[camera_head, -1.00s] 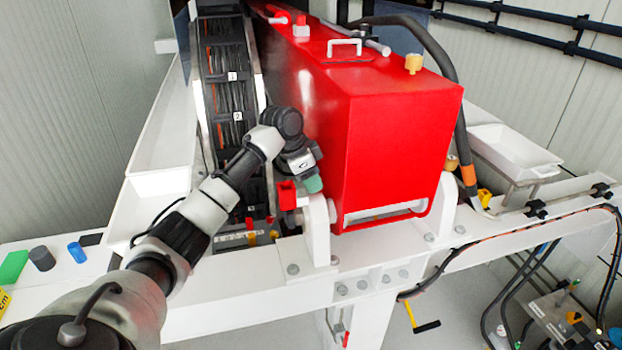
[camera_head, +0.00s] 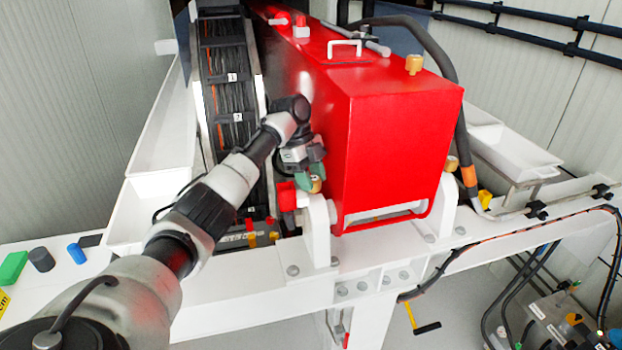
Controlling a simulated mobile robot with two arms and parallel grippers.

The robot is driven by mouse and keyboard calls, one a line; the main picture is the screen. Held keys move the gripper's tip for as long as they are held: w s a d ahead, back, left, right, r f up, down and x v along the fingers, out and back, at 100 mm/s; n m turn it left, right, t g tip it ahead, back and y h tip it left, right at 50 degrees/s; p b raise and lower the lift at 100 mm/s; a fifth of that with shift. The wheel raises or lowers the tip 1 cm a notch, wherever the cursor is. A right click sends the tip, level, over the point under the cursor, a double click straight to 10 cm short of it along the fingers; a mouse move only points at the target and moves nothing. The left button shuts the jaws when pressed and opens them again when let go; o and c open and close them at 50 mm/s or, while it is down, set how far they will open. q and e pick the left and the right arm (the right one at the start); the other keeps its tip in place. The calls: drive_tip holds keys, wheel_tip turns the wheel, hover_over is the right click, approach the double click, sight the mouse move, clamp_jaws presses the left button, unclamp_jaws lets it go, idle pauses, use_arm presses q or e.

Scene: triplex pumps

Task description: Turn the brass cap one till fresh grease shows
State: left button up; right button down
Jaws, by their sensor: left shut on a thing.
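My left gripper (camera_head: 309,179), with green fingers, is low at the left side of the red pump housing (camera_head: 400,150), just above the white bracket. It is shut on a small brass cap (camera_head: 316,185), which shows partly between and below the fingers. Another brass cap (camera_head: 413,64) stands upright on top of the housing. A third brass piece (camera_head: 451,163) shows at the housing's right side. No fresh grease can be made out at this size. My right gripper is not in view.
A red block (camera_head: 287,196) sits close to the left of my gripper. A white bracket (camera_head: 317,230) stands below it. A cable chain (camera_head: 228,95) runs along the left. A black hose (camera_head: 440,60) curves down the right side.

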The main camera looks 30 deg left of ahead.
use_arm(q)
drive_tip(key=m, duration=0.2)
drive_tip(key=m+g, duration=0.1)
drive_tip(key=m, duration=0.1)
drive_tip(key=shift+w+r+g+y, duration=0.1)
drive_tip(key=shift+w+g+y, duration=0.05)
drive_tip(key=shift+g+y, duration=0.15)
drive_tip(key=shift+d+m+g+y, duration=0.1)
drive_tip(key=shift+m+g+y, duration=0.3)
drive_tip(key=shift+m, duration=1.1)
drive_tip(key=o, duration=0.6)
drive_tip(key=shift+o, duration=0.2)
